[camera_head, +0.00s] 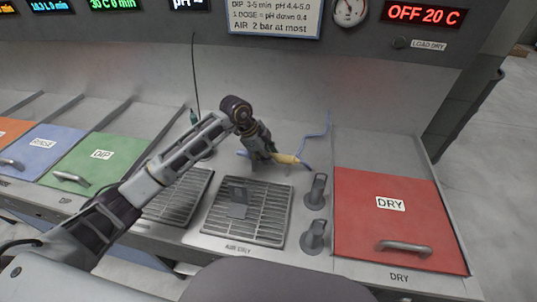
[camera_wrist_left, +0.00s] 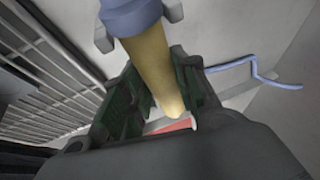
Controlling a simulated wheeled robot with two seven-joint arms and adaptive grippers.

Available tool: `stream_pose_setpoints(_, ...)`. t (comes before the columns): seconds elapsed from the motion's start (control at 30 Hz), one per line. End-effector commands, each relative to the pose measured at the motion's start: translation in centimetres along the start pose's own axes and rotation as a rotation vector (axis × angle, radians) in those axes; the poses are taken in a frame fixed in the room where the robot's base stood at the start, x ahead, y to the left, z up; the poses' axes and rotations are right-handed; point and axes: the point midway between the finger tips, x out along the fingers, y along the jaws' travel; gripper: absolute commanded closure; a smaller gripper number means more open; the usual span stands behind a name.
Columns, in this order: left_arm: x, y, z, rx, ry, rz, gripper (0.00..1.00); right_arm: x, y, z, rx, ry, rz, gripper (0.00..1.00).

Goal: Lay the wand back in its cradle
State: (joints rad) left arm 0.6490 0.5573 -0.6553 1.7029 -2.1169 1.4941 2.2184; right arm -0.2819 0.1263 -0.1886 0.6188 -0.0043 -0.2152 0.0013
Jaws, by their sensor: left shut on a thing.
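The wand (camera_head: 287,159) has a yellow body with blue parts and lies roughly level just above or at the deck behind the right grate. My left gripper (camera_head: 262,156) reaches down and is shut on it. In the left wrist view the wand (camera_wrist_left: 148,60) runs between the fingers of my left gripper (camera_wrist_left: 160,88). Grey prongs (camera_wrist_left: 103,39) show on both sides of its blue section and look like the cradle. I cannot tell whether the wand rests in them. A blue hose (camera_head: 327,125) trails behind. My right gripper is out of view.
A red DRY lid (camera_head: 395,225) is closed at right. Green (camera_head: 105,150) and blue lids (camera_head: 40,148) are at left.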

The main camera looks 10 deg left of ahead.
Motion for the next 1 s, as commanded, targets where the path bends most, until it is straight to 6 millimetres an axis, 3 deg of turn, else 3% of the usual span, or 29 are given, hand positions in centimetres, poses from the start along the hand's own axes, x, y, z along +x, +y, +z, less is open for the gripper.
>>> stream_pose_setpoints(0.33, 0.0, 0.0, 0.0, 0.000, 0.001, -0.001, 1.00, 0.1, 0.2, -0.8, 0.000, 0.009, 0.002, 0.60)
stream_pose_setpoints(0.37, 0.0, 0.0, 0.0, 0.000, 0.001, -0.001, 0.67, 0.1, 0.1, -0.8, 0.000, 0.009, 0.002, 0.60)
stream_pose_setpoints(0.53, 0.1, 0.0, 0.0, 0.000, 0.001, -0.001, 0.45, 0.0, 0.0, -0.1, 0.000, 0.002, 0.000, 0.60)
stream_pose_setpoints(0.77, 0.1, 0.0, 0.0, 0.000, 0.000, -0.001, 0.45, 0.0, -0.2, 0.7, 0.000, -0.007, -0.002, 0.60)
stream_pose_setpoints(1.0, -0.3, 0.0, 0.1, 0.000, 0.000, -0.001, 0.45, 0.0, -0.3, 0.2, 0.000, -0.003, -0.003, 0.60)
